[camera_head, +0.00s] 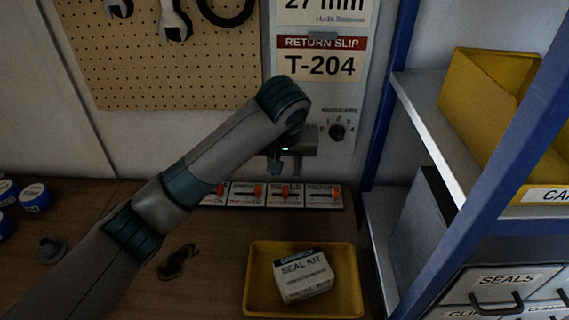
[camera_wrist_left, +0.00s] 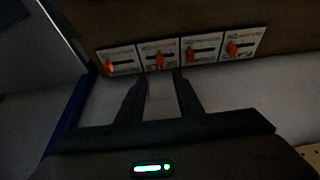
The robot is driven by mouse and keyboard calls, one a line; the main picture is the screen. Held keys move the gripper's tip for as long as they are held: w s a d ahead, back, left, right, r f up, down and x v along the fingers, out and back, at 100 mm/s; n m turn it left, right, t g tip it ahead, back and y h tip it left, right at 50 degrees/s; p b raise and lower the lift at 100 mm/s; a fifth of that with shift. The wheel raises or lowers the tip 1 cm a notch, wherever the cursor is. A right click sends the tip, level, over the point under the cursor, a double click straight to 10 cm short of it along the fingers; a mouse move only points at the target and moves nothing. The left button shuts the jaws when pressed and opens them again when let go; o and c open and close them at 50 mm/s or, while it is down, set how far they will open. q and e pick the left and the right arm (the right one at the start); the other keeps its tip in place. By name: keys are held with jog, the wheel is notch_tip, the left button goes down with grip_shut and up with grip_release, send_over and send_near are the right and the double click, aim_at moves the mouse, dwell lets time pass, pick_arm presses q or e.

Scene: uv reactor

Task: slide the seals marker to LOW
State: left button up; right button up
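The SEALS card (camera_head: 285,195) is one of a row of white cards along the back of the bench. Its orange marker (camera_head: 285,191) sits near the middle of its slot. In the left wrist view, turned upside down, the marker (camera_wrist_left: 160,61) is on the second card from the left (camera_wrist_left: 157,52). My left gripper (camera_head: 285,170) points down above the SEALS card. Its two fingers (camera_wrist_left: 162,75) are apart with nothing between them, and their tips are close to that card's edge. I cannot tell whether they touch the marker. My right gripper is out of view.
Other cards with orange markers flank it, including the FILTERS card (camera_head: 324,196). A yellow tray (camera_head: 255,299) holding a SEAL KIT box (camera_head: 303,276) stands in front. A blue-framed shelf (camera_head: 440,135) is at the right. A dark item (camera_head: 177,262) lies on the bench.

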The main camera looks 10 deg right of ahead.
pick_arm(q)
jog(key=shift+v, duration=1.75)
jog(key=shift+s+f, duration=0.1)
